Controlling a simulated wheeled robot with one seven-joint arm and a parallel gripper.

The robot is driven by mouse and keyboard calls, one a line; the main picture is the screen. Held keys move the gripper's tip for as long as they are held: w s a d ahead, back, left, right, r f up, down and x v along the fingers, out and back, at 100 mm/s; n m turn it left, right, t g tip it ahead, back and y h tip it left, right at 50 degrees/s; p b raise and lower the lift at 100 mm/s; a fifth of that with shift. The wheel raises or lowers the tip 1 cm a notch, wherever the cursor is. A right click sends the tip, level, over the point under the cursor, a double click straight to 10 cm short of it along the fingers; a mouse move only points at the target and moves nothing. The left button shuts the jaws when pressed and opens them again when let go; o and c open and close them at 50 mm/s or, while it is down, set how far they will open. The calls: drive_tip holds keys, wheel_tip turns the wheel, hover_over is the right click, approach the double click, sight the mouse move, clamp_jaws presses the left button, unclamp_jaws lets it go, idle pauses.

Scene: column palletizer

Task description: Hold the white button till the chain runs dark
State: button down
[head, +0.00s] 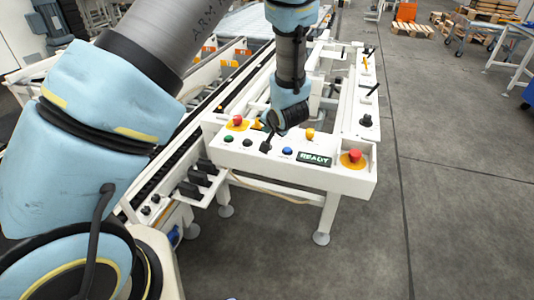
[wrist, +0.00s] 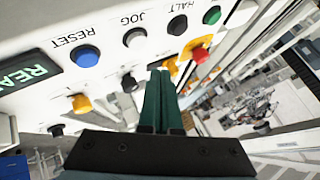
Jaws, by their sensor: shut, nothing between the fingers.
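The white button (wrist: 135,38), labelled JOG, sits on the white control panel (head: 222,154) between a blue RESET button (wrist: 85,56) and a black HALT button (wrist: 177,25). In the head view my gripper (head: 266,145) hides the white button. My gripper (wrist: 160,74) is shut and empty, its dark green fingers pointing at the panel. In the wrist view its tips show below and right of the white button, not covering it. I see no contact. A dark chain-like strip (head: 165,163) runs along the conveyor at left; its running state cannot be told.
A lit green READY display (head: 314,159) is right of the blue button. Red mushroom buttons on yellow bases stand at the panel's right (head: 354,156) and back left (head: 238,121). A green button (head: 228,138) is at the left end.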

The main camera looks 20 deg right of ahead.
drive_tip(key=shift+f+b, duration=0.35)
drive_tip(key=shift+f, duration=1.15)
drive_tip(key=shift+f, duration=0.2)
idle(0.7)
drive_tip(key=shift+f, duration=0.2)
drive_tip(key=shift+f, duration=0.45)
idle(4.9)
